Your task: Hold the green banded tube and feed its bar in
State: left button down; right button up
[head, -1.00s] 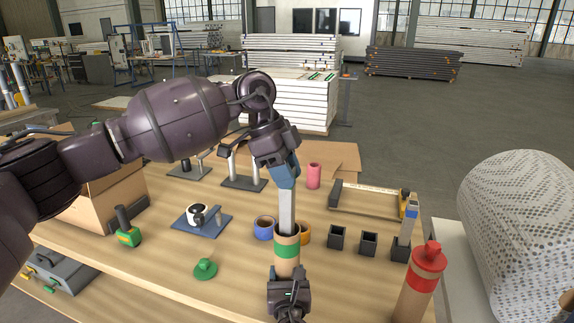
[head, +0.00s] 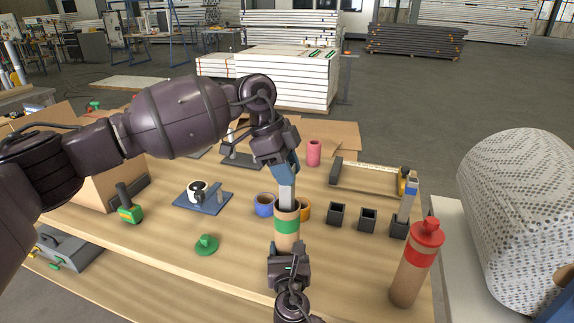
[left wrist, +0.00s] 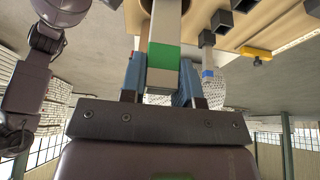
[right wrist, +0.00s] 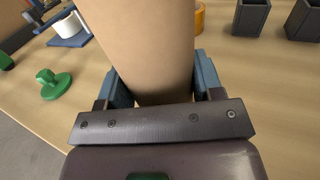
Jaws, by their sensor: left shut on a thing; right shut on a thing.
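The tan tube with a green band (head: 287,226) stands upright over the front of the bench. My right gripper (head: 288,252) is shut on its lower part; the tube also fills the middle of the right wrist view (right wrist: 148,45). My left gripper (head: 284,175) is above it, pointing down, shut on the upper end of a grey bar (head: 287,196). The bar's green band (left wrist: 163,56) shows between the fingers in the left wrist view. The bar's lower end is inside the tube's open top and hidden. A short length of bar shows between rim and fingers.
A green cap (head: 206,244) lies on the bench left of the tube. A red-banded tube with red cap (head: 417,262) stands right. Behind are blue (head: 264,205) and orange tape rolls, black square holders (head: 367,218) and a blue-banded bar (head: 408,203) upright in one holder.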

dwell(0.3)
pick_arm(q)
jog(key=c, duration=0.8)
grip_release()
jog(key=v, duration=1.2)
pick_arm(e)
jog(key=o, duration=1.1)
jog(key=shift+s, duration=0.1)
